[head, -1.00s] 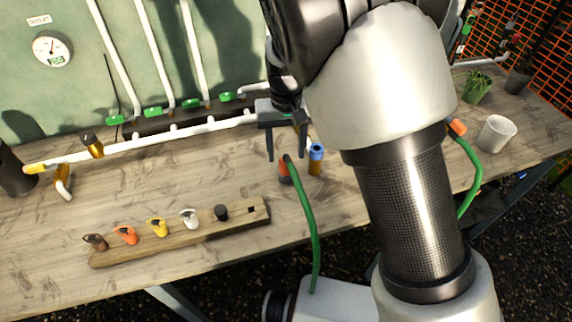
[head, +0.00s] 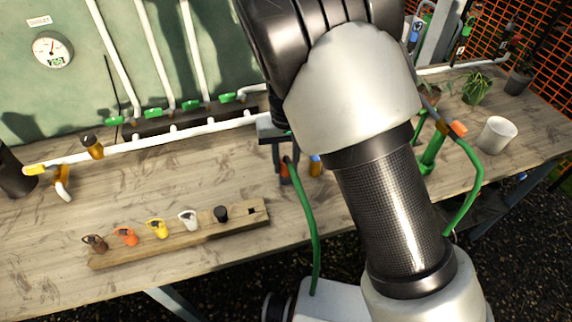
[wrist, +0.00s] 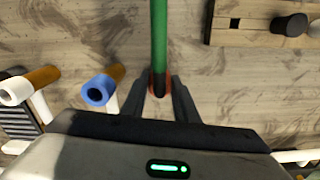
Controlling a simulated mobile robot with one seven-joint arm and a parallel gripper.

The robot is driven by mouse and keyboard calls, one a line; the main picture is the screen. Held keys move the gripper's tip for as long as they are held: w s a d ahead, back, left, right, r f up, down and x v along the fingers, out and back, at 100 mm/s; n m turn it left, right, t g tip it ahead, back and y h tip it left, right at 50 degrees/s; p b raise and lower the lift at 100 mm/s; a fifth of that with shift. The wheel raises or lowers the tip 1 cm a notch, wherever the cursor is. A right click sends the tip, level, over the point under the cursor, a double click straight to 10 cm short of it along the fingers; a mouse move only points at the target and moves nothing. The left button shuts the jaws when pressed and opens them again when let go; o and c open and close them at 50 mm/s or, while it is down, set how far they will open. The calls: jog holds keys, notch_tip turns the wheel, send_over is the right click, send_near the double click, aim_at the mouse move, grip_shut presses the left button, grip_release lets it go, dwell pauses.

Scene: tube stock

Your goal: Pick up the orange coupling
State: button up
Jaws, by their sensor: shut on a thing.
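The orange coupling (head: 285,170) stands on the table at the end of a green hose (head: 308,220). Its dark top end meets the hose. My gripper (head: 284,165) is lowered around it, and its fingers are shut on it from both sides. In the wrist view only a thin orange edge of the coupling (wrist: 152,84) shows between the fingertips of my gripper (wrist: 160,92), with the green hose (wrist: 160,40) running up from it. Most of the coupling is hidden by the fingers and the hose end.
A blue-topped piece (wrist: 97,90) stands close beside my gripper, left in the wrist view. A wooden rack (head: 190,242) with several coloured clips lies at the front. White pipes (head: 150,140) run behind. A white cup (head: 497,134) stands at the right.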

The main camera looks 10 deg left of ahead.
notch_tip(320, 180, up, 10)
jog(key=shift+p, duration=0.3)
jog(key=shift+r, duration=0.1)
dwell(0.3)
jog(key=shift+r+p, duration=2.05)
jog(key=shift+r, duration=0.4)
